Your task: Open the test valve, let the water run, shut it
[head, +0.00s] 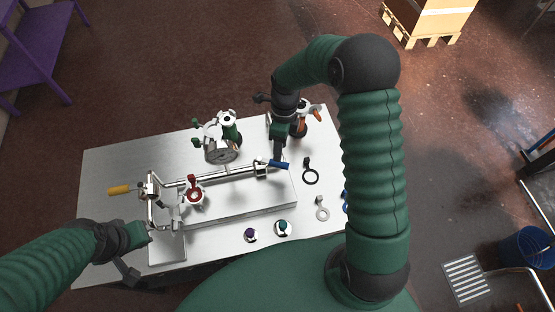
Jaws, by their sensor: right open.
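A metal pipe rig (225,177) lies across the white table. I cannot tell which is the test valve. My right gripper (279,157) is open and points down at the blue handle; whether it touches is unclear. My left gripper (160,227) is low at the rig's left end, below the red knob; its jaws are too small to read. No running water is visible.
A green device with a round flange (221,156) stands behind the rig. Black (311,177) and grey (322,213) ring tools lie at right. Purple (250,235) and teal (283,228) knobs sit in front. The table's (105,165) back left is clear.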

